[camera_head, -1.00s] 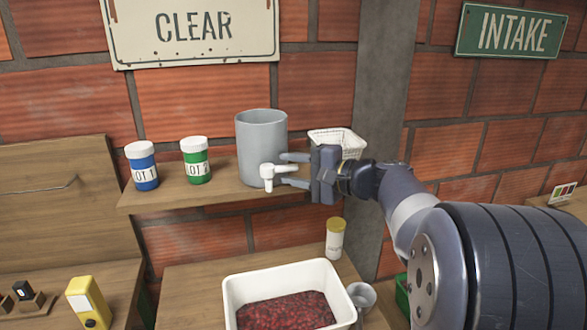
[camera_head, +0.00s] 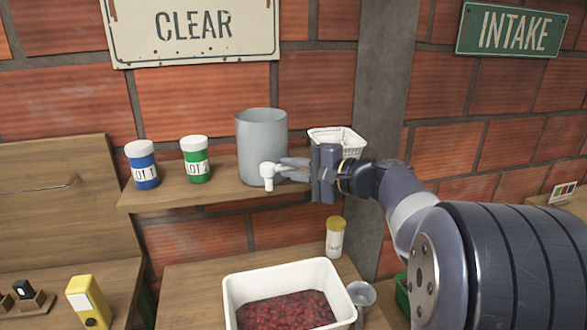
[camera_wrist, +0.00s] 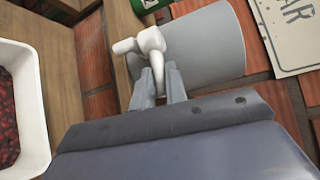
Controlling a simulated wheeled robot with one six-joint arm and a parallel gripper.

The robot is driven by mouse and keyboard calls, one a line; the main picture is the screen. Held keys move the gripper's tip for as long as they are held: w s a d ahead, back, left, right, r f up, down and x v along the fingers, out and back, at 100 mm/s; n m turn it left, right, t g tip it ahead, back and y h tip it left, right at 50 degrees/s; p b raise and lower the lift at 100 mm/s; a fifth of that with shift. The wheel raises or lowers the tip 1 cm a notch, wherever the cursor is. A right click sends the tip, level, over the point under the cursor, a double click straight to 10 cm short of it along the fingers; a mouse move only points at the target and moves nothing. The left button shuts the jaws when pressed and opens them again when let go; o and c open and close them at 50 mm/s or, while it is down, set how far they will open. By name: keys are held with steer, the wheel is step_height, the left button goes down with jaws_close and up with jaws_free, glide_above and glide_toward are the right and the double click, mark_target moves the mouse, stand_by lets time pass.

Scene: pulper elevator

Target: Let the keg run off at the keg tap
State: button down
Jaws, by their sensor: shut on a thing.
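The grey keg (camera_head: 262,140) stands upright on the wooden shelf below the CLEAR sign. Its white tap (camera_head: 268,174) sticks out low on its front, with the spout pointing down. My gripper (camera_head: 285,169) has come in from the right and is shut on the tap's lever, which its fingers partly hide. In the wrist view the tap (camera_wrist: 150,44) and its lever lie between the two fingertips (camera_wrist: 160,85), against the keg (camera_wrist: 205,45). I see no liquid running from the spout.
Blue (camera_head: 143,165) and green (camera_head: 196,160) lot jars stand left of the keg, and a white basket (camera_head: 338,140) stands right. Below are a white tub (camera_head: 230,292) of red berries, a yellow-capped jar (camera_head: 334,237) and a grey cup (camera_head: 362,297).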

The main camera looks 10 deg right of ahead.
steer(key=shift+s+f+b, duration=0.15)
steer(key=shift+b, duration=0.2)
steer(key=shift+s+a+m+t+h+b, duration=0.2)
steer(key=shift+s+m+t+h+b, duration=0.15)
steer(key=shift+m+t+h+b, duration=0.55)
steer(key=shift+s+a+m+t+h+b, duration=0.3)
steer(key=shift+m+t+h+b, duration=0.2)
steer(key=shift+m+h, duration=0.65)
steer(key=shift+s+a+m+t+h+b, duration=0.15)
steer(key=shift+s+m+t+h+b, duration=0.4)
steer(key=shift+h, duration=0.8)
steer(key=shift+w+m, duration=0.15)
steer(key=shift+m, duration=0.15)
steer(key=c, duration=1.4)
jaws_free()
steer(key=v, duration=1.1)
steer(key=shift+a+b, duration=0.2)
steer(key=shift+b, duration=0.15)
